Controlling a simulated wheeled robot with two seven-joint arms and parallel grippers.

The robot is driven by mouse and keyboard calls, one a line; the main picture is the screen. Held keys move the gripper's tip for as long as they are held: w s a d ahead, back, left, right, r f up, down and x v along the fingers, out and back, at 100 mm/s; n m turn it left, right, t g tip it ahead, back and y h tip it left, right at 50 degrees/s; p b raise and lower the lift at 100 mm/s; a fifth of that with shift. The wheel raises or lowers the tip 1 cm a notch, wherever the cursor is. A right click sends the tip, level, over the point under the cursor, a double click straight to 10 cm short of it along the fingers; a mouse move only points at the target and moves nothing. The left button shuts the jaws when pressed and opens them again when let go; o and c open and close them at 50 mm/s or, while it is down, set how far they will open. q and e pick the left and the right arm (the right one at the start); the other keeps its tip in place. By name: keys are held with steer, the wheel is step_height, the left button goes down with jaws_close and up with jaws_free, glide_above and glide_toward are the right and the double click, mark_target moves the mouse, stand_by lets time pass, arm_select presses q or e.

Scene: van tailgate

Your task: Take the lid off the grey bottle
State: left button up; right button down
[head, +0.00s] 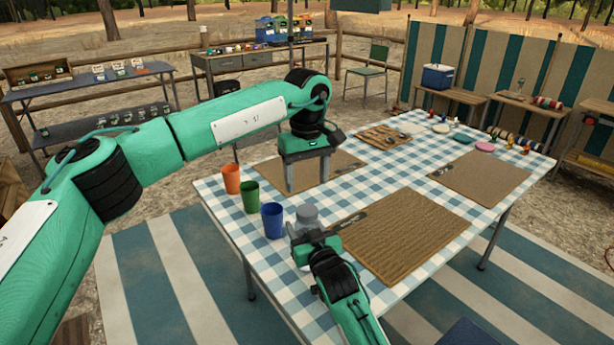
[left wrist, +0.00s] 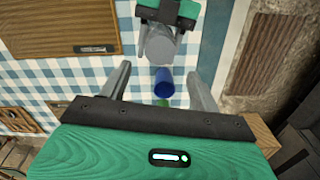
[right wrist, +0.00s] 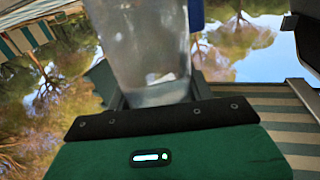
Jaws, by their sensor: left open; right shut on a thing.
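The grey bottle (head: 306,228) is near the table's left front edge, beside the blue cup. My right gripper (head: 308,238) is shut on it. In the right wrist view the bottle (right wrist: 148,55) looks grey and translucent between the fingers. The lid (head: 307,211) appears as a round grey top; in the left wrist view the lid (left wrist: 161,46) faces the camera. My left gripper (head: 306,184) is open and empty, fingers down, above and behind the bottle. In the left wrist view its fingers (left wrist: 158,72) are apart from the bottle. Whether the bottle touches the table is hidden.
Orange (head: 231,179), green (head: 250,196) and blue (head: 272,220) cups stand in a row along the left table edge. Brown mats (head: 405,235) lie on the checked tablecloth (head: 395,178). A wooden board (head: 384,136), plates and small items stand farther back.

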mark_target(307, 210)
arm_select(q)
steer(key=m, duration=0.6)
steer(key=shift+f+m, duration=0.15)
steer(key=shift+m, duration=0.25)
steer(key=shift+f, duration=3.85)
